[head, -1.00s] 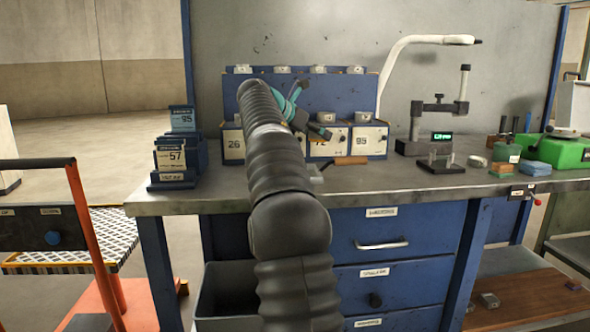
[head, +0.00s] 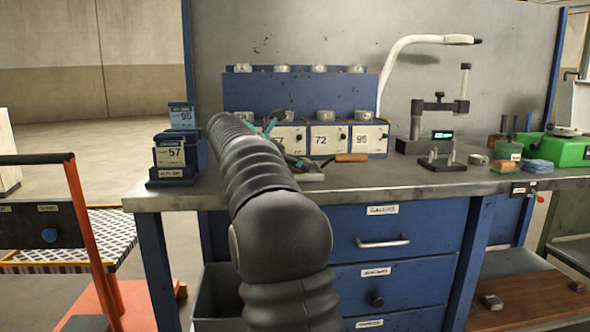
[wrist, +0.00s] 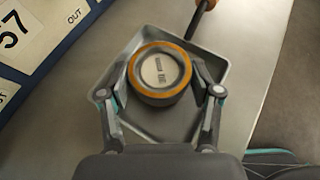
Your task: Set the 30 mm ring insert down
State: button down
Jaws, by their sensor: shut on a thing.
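The ring insert (wrist: 160,72), a round grey piece with an orange band and a pale printed label on its top, shows in the wrist view. My gripper (wrist: 159,88) is shut on it, one finger on each side. It is over the inside of a shallow grey metal tray (wrist: 218,68); I cannot tell whether it touches the tray floor. In the head view my arm hides the insert and most of the gripper; the tray's edge (head: 311,177) shows just right of the arm on the bench.
The bench (head: 420,184) carries label stands (head: 171,158) at left and a blue rack (head: 300,95) with numbered boxes behind. A wooden-handled tool (head: 350,157) lies near the tray. A gauge stand (head: 415,130) and green case (head: 575,150) stand at right.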

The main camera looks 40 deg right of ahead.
jog(key=shift+f, duration=0.2)
jog(key=shift+f, duration=0.1)
jog(key=c, duration=0.5)
grip_release()
jog(key=shift+f, duration=0.1)
jog(key=shift+a+r, duration=0.15)
jog(key=shift+r, duration=0.1)
jog(key=p+v, duration=0.1)
jog(key=v, duration=1)
jog(key=shift+a+r, duration=0.15)
jog(key=shift+a, duration=0.2)
